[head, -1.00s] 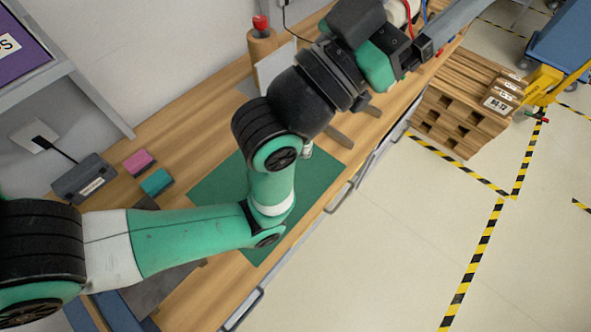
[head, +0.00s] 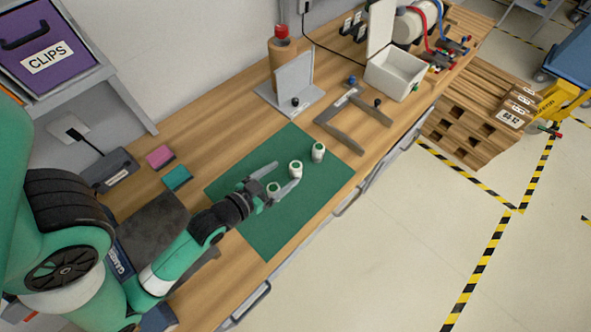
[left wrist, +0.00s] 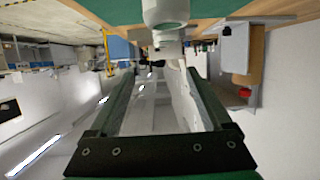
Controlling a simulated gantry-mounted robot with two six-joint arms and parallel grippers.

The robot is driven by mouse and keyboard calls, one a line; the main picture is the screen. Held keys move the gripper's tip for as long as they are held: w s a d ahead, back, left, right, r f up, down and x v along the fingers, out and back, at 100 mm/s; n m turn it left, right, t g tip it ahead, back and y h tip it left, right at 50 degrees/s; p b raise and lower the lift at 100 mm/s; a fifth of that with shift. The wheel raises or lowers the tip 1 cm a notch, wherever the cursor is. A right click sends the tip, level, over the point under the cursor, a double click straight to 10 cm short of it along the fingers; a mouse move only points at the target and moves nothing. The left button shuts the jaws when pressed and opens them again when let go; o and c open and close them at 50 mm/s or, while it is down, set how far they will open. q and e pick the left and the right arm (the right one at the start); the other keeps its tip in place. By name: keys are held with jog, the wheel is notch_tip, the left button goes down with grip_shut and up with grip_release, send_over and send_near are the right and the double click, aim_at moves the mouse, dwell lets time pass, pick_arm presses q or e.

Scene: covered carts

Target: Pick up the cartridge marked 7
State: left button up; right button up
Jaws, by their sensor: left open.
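Three small white cartridges with green-grey tops stand on a green mat (head: 250,228): a far one (head: 318,151), a middle one (head: 295,170) and a near one (head: 273,188). No number is readable on any of them. My left gripper (head: 287,175) is open over the mat, its fingertips close to the middle cartridge. The near cartridge shows between the fingers; I cannot tell whether it is between or below them. In the left wrist view, the open fingers (left wrist: 158,75) have nothing between them, and a white cartridge (left wrist: 166,12) shows beyond the tips. My right gripper is out of view.
A grey bracket (head: 352,122), a grey upright plate stand (head: 293,85) and an open white box (head: 394,76) stand farther along the bench. Pink (head: 160,157) and teal (head: 177,178) blocks lie left of the mat. The mat's near end is clear.

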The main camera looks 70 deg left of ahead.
aim_at(292, 169)
pick_arm(q)
jog(key=s, duration=0.1)
jog(key=s+f, duration=0.2)
jog(key=shift+d+g, duration=0.25)
jog(key=shift+g, duration=0.15)
jog(key=b+x, duration=0.1)
jog(key=x, duration=0.5)
jog(key=shift+w+a+f, duration=0.15)
jog(key=shift+w, duration=0.05)
jog(key=b+x, duration=0.1)
jog(key=x, duration=0.4)
jog(key=shift+w+a, duration=0.1)
grip_shut()
